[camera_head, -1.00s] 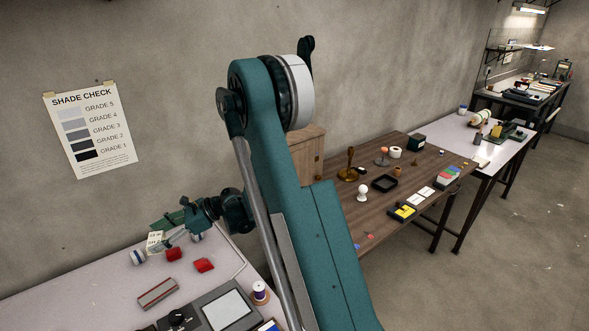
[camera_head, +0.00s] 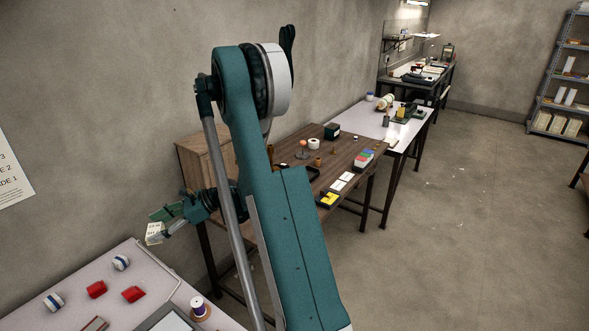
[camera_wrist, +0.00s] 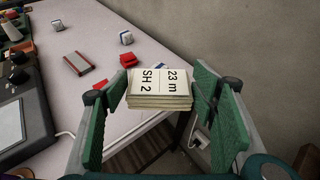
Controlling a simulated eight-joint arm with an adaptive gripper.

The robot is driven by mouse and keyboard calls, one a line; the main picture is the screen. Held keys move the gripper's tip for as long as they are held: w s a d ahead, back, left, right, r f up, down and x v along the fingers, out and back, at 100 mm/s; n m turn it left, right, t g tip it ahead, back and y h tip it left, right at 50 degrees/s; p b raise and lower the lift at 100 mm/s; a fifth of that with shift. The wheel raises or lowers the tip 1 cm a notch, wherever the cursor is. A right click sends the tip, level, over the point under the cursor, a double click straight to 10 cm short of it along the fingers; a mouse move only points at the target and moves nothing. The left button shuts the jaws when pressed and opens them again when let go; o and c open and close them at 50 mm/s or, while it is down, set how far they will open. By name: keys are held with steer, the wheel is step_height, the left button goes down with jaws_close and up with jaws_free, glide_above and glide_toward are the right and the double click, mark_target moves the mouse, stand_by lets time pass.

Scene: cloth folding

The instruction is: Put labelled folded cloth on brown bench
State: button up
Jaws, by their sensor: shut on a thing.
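The labelled folded cloth (camera_wrist: 158,86) is a small cream stack with a white label reading "SH 2" and "23 m". It sits between the green fingers of my gripper (camera_wrist: 163,98) in the wrist view. In the head view my gripper (camera_head: 162,222) is shut on the cloth (camera_head: 154,234) and holds it up beside the far end of the pale table. The brown bench (camera_head: 340,160) stands further back to the right, partly hidden by my arm.
Another pale table (camera_head: 372,122) stands beyond.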

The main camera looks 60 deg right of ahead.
steer(key=s+d+m+t+h, duration=0.1)
steer(key=s+d+m, duration=0.1)
steer(key=s+d, duration=0.6)
steer(key=s+d+r+m+t+h, duration=0.1)
steer(key=s+d+h, duration=0.1)
steer(key=s+d, duration=0.7)
steer(key=s+d+r+m+t+h, duration=0.1)
steer(key=s+d, duration=0.8)
steer(key=d, duration=1.1)
steer(key=shift+d+m+t+h, duration=0.15)
steer(key=shift+m+t+h, duration=0.45)
steer(key=shift+m+h, duration=0.15)
steer(key=shift+f, duration=0.1)
steer(key=shift+w+f+b, duration=0.1)
steer(key=shift+f+b, duration=0.8)
steer(key=shift+f, duration=2.1)
steer(key=shift+f+b, duration=0.5)
steer(key=shift+f, duration=1.4)
steer(key=shift+f, duration=0.15)
